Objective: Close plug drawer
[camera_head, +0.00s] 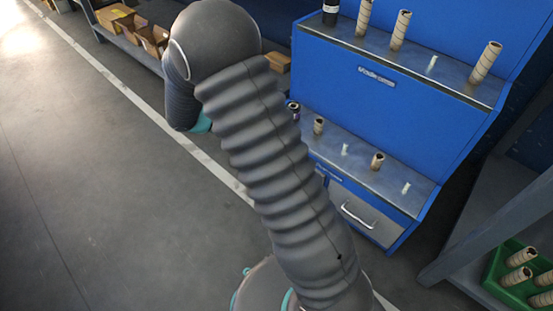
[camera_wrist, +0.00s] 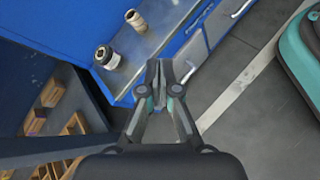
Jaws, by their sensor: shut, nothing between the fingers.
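The blue cabinet (camera_head: 375,88) has a grey drawer front (camera_head: 385,228) with a pale bar handle (camera_head: 358,214) low on its right side. More of the lower front, to the left, is hidden behind my arm. In the wrist view a grey drawer front (camera_wrist: 191,50) with a pale handle (camera_wrist: 188,74) lies just right of my fingertips, and a second handle (camera_wrist: 241,9) shows at the top. I cannot tell which is the plug drawer or how far either stands out. My gripper (camera_wrist: 159,68) is shut and empty, beside the cabinet's lower corner.
Cardboard tubes (camera_head: 395,30) and small pale plugs stand on the cabinet's two ledges. A dark-ended roll (camera_wrist: 106,57) stands near the ledge's end. A green crate of tubes (camera_head: 500,268) is at lower right, and shelves with boxes (camera_head: 130,30) are at upper left. The left floor is clear.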

